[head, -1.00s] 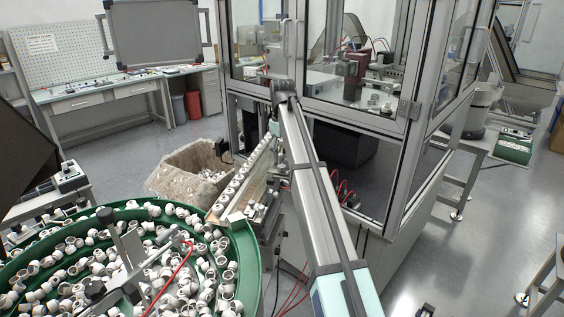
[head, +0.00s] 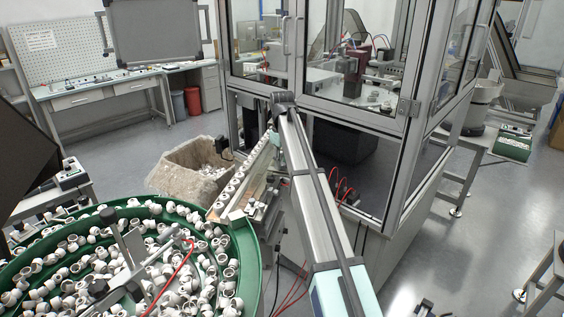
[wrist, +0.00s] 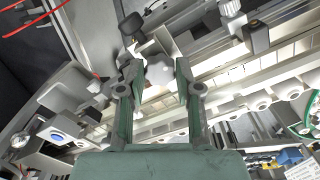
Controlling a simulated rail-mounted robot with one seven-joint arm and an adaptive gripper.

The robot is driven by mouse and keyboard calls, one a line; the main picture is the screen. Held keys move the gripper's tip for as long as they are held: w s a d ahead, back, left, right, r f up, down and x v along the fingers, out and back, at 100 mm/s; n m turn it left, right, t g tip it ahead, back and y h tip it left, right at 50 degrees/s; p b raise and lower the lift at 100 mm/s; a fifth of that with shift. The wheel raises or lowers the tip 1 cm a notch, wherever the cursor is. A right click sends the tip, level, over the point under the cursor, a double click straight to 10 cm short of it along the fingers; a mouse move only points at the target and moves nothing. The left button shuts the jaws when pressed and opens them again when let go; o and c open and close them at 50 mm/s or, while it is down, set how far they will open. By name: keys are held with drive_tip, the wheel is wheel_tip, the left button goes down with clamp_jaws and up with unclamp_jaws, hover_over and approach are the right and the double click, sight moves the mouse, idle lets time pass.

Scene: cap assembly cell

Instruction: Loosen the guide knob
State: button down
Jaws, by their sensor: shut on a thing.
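In the wrist view, my gripper (wrist: 159,76) has its two green-padded fingers closed on a pale rounded knob (wrist: 160,72). The knob sits between the fingertips, beside the metal guide rails of the chute. Its underside and mounting are hidden by the fingers. In the head view, the chute (head: 233,188) holds a row of white caps and runs from the green bowl up toward the glazed cell. There my arm hides the gripper and the knob.
A green feeder bowl (head: 252,262) full of white caps stands at the lower left. A worn bin (head: 178,176) stands behind the chute. The framed glass cell (head: 408,130) is close on the right. Another dark knob (wrist: 257,37) shows on the rails in the wrist view.

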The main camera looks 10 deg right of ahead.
drive_tip(key=shift+n, duration=0.7)
drive_tip(key=c, duration=0.8)
unclamp_jaws()
wheel_tip(320, 180, up, 12)
